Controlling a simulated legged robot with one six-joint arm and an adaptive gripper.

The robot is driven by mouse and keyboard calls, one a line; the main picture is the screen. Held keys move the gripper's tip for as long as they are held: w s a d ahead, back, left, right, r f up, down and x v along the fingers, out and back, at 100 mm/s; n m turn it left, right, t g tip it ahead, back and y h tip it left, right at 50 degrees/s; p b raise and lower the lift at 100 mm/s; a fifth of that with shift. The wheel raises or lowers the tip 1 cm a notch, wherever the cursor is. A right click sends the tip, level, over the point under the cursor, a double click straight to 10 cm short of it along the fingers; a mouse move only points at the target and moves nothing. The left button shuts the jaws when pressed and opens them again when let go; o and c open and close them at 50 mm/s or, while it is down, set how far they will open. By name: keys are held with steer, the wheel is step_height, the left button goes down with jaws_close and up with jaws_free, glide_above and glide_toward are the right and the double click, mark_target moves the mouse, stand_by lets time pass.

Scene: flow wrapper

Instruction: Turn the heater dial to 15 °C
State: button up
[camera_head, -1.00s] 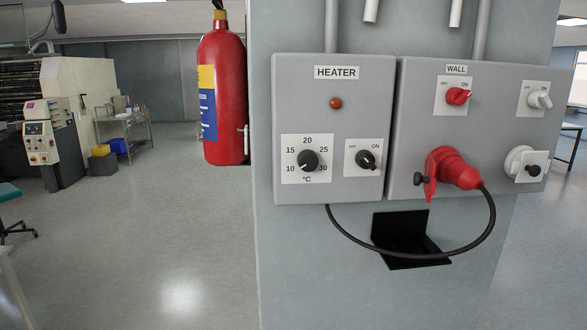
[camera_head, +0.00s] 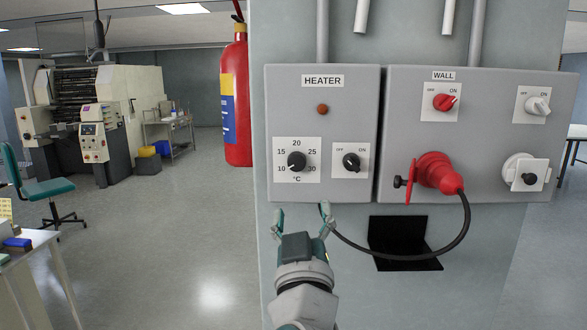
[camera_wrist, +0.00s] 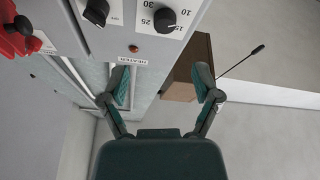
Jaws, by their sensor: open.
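The heater dial (camera_head: 297,161) is a round black knob on a white plate marked 10 to 30 °C, at the lower left of the grey HEATER box (camera_head: 345,95). Its pointer seems to lie toward the 10 side, but I cannot read it exactly. The dial also shows upside down at the top of the wrist view (camera_wrist: 165,20). My gripper (camera_head: 302,215) is open and empty, just below the heater box in the head view, apart from the dial. In the wrist view its two fingers (camera_wrist: 162,85) are spread wide with nothing between them.
A black OFF/ON heater switch (camera_head: 351,162) sits right of the dial. The WALL box (camera_head: 500,95) carries a red plug (camera_head: 436,172) with a looping black cable (camera_head: 450,240). A fire extinguisher (camera_head: 236,100) hangs left. A black bracket (camera_head: 398,240) is below.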

mark_target(296, 166)
steer(key=w, duration=0.1)
steer(key=w+a+r, duration=0.1)
steer(key=w, duration=0.3)
steer(key=shift+w+a+r, duration=0.1)
steer(key=shift+a+r, duration=0.15)
steer(key=shift+r, duration=0.15)
steer(key=x, duration=0.4)
steer(key=shift+d, duration=0.35)
steer(key=shift+w+d+r, duration=0.1)
steer(key=shift+w+r, duration=0.2)
steer(key=shift+w, duration=0.25)
steer(key=shift+a, duration=0.35)
steer(key=c, duration=0.9)
steer(key=shift+d, duration=0.25)
jaws_close()
